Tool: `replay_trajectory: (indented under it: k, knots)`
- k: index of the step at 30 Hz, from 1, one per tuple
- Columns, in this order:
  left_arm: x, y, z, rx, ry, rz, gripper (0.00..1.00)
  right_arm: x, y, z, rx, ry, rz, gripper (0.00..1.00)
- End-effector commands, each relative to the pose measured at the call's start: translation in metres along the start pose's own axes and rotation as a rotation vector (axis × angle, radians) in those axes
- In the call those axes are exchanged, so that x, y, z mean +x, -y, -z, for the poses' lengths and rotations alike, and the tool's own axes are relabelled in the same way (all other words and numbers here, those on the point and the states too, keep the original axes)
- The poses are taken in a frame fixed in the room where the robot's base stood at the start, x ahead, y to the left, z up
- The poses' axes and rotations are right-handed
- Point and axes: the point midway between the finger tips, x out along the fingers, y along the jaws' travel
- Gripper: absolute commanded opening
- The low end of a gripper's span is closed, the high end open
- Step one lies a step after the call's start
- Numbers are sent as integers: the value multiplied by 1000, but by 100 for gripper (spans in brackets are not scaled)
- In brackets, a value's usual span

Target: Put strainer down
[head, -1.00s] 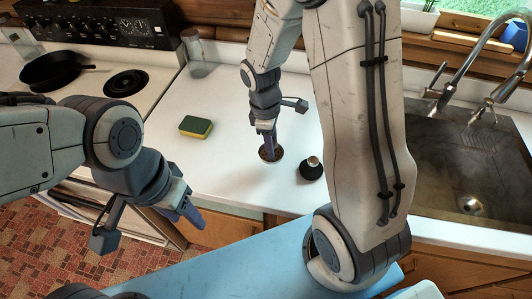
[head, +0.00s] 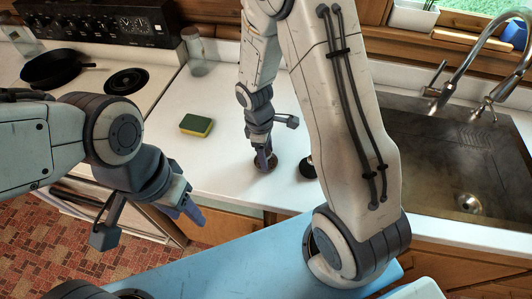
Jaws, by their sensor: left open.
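A small, round, dark brown metal piece, which looks like the strainer (head: 271,163), is at the counter surface in the middle of the head view. My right gripper (head: 263,156) points down at it, with its fingers at the piece, and appears shut on it. The fingers hide part of it, and I cannot tell whether it touches the counter. My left gripper (head: 183,204) is open and empty, in front of the counter's front edge at left.
A black round object (head: 305,170) stands just right of the strainer, partly hidden by my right arm. A yellow-green sponge (head: 196,125) lies on the white counter (head: 215,95). The sink (head: 440,150) is at right, the stove with a pan (head: 50,68) at left.

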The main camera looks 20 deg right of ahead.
Motion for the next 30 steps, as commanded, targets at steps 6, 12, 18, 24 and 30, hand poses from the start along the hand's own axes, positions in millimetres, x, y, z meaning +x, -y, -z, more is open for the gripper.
replay_trajectory:
  k: [6, 12, 18, 24, 30]
  knots:
    - [0, 0, 0, 0, 0, 0, 50, 0, 0, 0, 0, 0, 0, 68]
    - [-2, 0, 0, 0, 0, 0, 50, -10, -1, 0, -1, -1, -3, 68]
    - [3, 0, 0, 0, 0, 0, 50, -47, -1, 1, 0, -5, -6, 68]
    - [7, 0, 0, 0, 0, 0, 50, -90, -1, 1, 0, -5, -5, 68]
    - [9, 1, 0, 1, 0, 0, 50, -116, 0, 0, -1, -1, -3, 68]
